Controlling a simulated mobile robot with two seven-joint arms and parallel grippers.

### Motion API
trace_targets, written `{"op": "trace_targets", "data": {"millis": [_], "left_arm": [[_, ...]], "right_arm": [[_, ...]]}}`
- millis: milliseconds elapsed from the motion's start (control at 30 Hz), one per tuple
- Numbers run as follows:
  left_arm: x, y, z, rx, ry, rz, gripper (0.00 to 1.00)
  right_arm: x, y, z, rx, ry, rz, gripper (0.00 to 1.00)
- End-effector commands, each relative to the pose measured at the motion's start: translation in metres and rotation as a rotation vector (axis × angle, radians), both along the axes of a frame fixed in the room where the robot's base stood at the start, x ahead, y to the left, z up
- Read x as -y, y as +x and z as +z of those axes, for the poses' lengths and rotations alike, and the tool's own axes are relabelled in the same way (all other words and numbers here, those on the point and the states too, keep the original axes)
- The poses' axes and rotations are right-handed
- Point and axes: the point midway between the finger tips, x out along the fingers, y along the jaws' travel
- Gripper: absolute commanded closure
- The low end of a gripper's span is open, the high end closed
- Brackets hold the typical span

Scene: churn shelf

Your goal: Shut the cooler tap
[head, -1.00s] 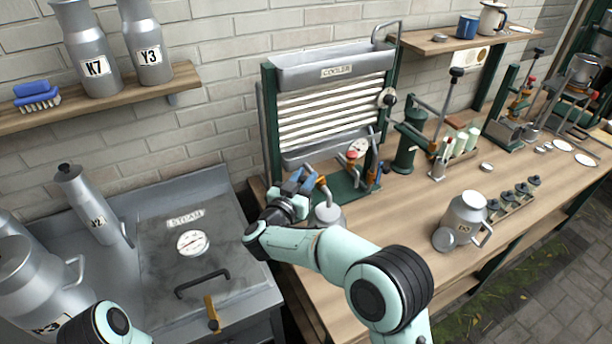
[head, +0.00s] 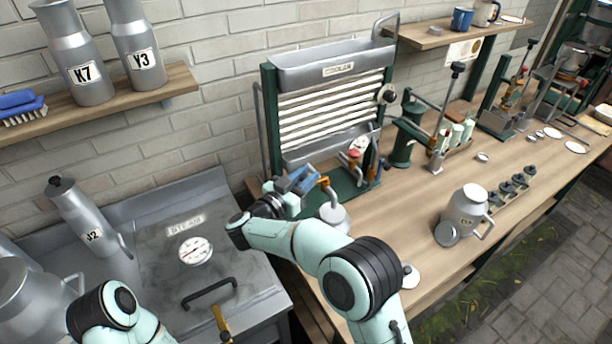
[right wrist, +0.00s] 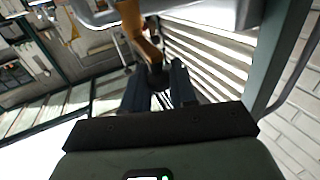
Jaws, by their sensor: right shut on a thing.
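The cooler (head: 338,68) stands against the brick wall, with slatted bars between an upper and a lower trough. Its brass tap (head: 324,183) sticks out low at the front, above a can with a pale top (head: 334,216). My right gripper (head: 303,180) is at the tap from the left. In the right wrist view, the brass tap (right wrist: 133,22) runs down to a dark end between the fingers (right wrist: 158,82), and the gripper is shut on it. The tap's exact handle angle is hard to tell. My left arm shows at lower left; its gripper is out of view.
A steel steam chest (head: 195,250) with a gauge and handle lies left of the bench. A red-topped tap (head: 356,150) stands right of the gripper. A can (head: 465,212) stands on the wooden bench (head: 400,215), whose front middle is mostly clear.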

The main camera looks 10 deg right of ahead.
Motion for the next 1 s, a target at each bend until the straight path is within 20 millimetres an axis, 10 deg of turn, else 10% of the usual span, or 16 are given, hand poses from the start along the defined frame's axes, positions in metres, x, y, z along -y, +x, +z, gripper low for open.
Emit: {"op": "trace_targets", "data": {"millis": [267, 300, 367, 1000], "left_arm": [[0.000, 0.001, 0.001, 0.001, 0.000, 0.000, 0.50], [0.000, 0.001, 0.001, 0.001, 0.000, 0.000, 0.50], [0.000, 0.001, 0.001, 0.001, 0.000, 0.000, 0.50], [0.000, -0.018, -0.019, -0.021, 0.000, 0.000, 0.50]], "right_arm": [[0.001, 0.001, 0.007, 0.016, 0.000, -0.001, 1.00], [0.001, 0.001, 0.007, 0.016, 0.000, -0.001, 0.67], [0.001, 0.001, 0.007, 0.015, -0.001, -0.001, 0.53], [-0.042, -0.039, -0.001, 0.005, 0.001, 0.006, 0.53]]}}
